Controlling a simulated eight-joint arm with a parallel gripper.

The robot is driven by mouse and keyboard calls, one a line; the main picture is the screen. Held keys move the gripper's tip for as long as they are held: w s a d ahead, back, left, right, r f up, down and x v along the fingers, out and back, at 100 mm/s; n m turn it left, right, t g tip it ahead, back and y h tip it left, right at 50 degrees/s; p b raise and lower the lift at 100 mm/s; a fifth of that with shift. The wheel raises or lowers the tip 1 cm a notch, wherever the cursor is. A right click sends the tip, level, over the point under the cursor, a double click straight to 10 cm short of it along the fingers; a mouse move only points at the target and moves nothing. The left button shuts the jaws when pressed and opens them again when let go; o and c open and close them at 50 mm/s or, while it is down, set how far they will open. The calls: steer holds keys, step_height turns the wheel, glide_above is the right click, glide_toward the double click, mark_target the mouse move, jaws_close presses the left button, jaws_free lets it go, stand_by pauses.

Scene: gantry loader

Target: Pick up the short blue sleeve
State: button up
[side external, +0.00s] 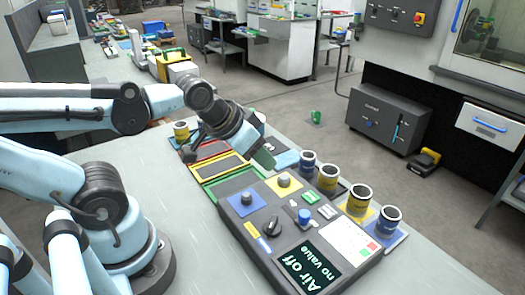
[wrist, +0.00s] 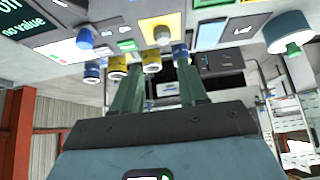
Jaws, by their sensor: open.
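Two blue sleeves stand in a row along the right edge of the control panel. The far one (side external: 308,163) is at the back end and the near one (side external: 388,222) at the front end; I cannot surely tell which is shorter. In the wrist view they show as a blue sleeve (wrist: 180,52) near the right finger and another (wrist: 92,72) farther left. My gripper (side external: 263,157) is left of the far blue sleeve, above the back of the panel. In the wrist view its green fingers (wrist: 158,70) are apart, with nothing held between them.
Two yellow sleeves (side external: 328,177) (side external: 358,200) stand between the blue ones, close together. The panel carries a blue button (side external: 304,216), knobs and a display (side external: 305,267). Red, yellow and green trays (side external: 218,166) lie left of my gripper. The bench (side external: 190,240) is clear at the front left.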

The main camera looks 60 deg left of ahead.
steer(key=o, duration=0.6)
steer(key=w+a+r+g, duration=0.2)
steer(key=w+r+g, duration=0.2)
steer(key=w, duration=0.5)
steer(key=n+g, duration=0.1)
steer(key=g, duration=0.2)
glide_toward(307, 162)
steer(key=w+a, duration=0.2)
steer(key=f, duration=0.6)
steer(key=shift+s+f, duration=0.15)
steer(key=shift+s, duration=0.05)
steer(key=shift+d+f, duration=0.15)
steer(key=shift+f, duration=1.15)
steer(key=shift+d+f, duration=0.15)
steer(key=shift+f, duration=1.2)
